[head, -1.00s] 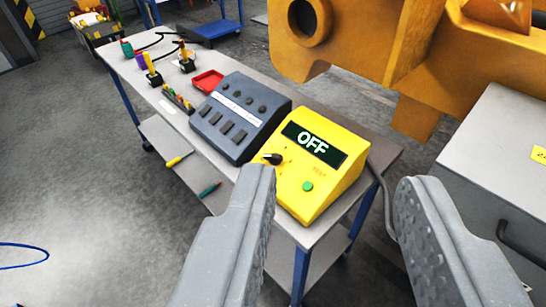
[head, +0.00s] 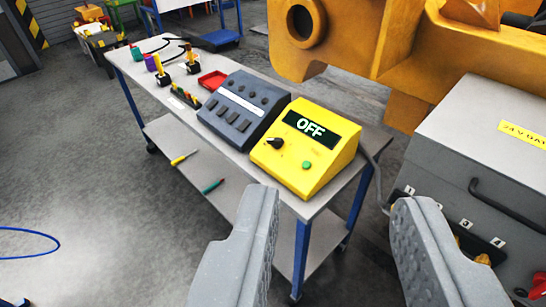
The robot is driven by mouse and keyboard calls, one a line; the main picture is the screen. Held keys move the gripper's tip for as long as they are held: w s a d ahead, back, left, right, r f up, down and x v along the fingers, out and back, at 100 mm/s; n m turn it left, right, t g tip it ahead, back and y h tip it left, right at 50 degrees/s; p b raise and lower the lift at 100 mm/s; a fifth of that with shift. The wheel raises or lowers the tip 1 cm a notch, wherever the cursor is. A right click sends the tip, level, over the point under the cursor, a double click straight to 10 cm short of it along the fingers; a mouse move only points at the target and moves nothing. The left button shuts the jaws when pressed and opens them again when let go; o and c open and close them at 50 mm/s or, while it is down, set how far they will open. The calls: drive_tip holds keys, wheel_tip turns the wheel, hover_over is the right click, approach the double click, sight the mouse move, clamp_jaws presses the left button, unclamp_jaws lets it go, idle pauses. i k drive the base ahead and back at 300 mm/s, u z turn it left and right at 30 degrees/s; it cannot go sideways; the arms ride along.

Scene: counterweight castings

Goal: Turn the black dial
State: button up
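The black dial (head: 275,144) is a small knob on the left of the sloped front of a yellow box (head: 292,170). The box stands at the near end of a grey-topped cart. My gripper (head: 333,225) is open and empty, its two grey fingers wide apart in the lower part of the view. The fingers are nearer the camera than the box and apart from the dial. The dial is in plain sight.
A dark grey control box (head: 240,110) stands left of the yellow box on the cart (head: 188,104). A red tray (head: 212,80) lies behind it. A large orange casting (head: 350,40) is beyond the cart. A grey cabinet (head: 478,135) stands at right. Floor at left is mostly clear.

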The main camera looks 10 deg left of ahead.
sight(276, 142)
drive_tip(key=z, duration=0.6)
drive_tip(key=i, duration=1.15)
drive_tip(key=u, duration=0.6)
